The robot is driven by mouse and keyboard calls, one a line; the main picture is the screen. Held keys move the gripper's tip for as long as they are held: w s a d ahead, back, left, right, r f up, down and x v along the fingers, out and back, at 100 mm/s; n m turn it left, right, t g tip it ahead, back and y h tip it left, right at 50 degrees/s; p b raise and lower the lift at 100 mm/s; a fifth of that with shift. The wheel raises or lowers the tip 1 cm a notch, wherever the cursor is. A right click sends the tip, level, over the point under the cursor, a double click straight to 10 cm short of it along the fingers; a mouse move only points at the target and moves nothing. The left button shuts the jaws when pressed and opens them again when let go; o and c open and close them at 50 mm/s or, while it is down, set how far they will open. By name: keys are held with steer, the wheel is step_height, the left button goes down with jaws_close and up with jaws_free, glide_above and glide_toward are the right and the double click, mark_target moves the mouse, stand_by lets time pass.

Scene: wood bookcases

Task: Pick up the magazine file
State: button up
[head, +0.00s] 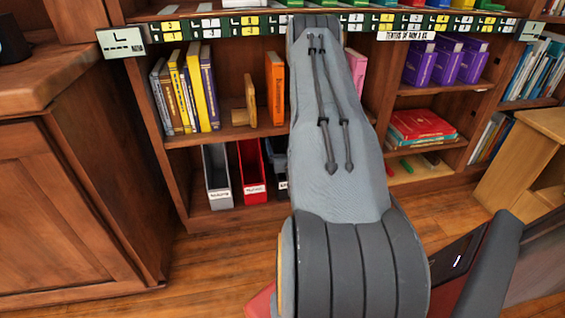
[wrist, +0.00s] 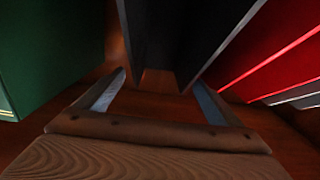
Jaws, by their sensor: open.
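Several magazine files stand on the bottom shelf in the head view: a grey one (head: 217,178), a red one (head: 252,172) and a dark one (head: 277,172) partly hidden by my arm. In the wrist view a dark grey upright file (wrist: 195,30) is straight ahead. My gripper (wrist: 158,80) is open there, one finger to each side of the dark file's lower near end. I cannot tell whether the fingers touch it. Red file sides (wrist: 265,45) show at the right. My gripper is hidden behind my arm in the head view.
A green upright object (wrist: 45,50) stands close on the left in the wrist view. A wooden cabinet (head: 65,190) stands at left. Purple files (head: 445,62) and a red book stack (head: 420,124) are at right.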

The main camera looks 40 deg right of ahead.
steer(key=b+x, duration=0.3)
steer(key=x, duration=0.2)
steer(key=shift+f, duration=0.2)
steer(key=c, duration=1.5)
steer(key=shift+c, duration=1.2)
steer(key=shift+r, duration=0.2)
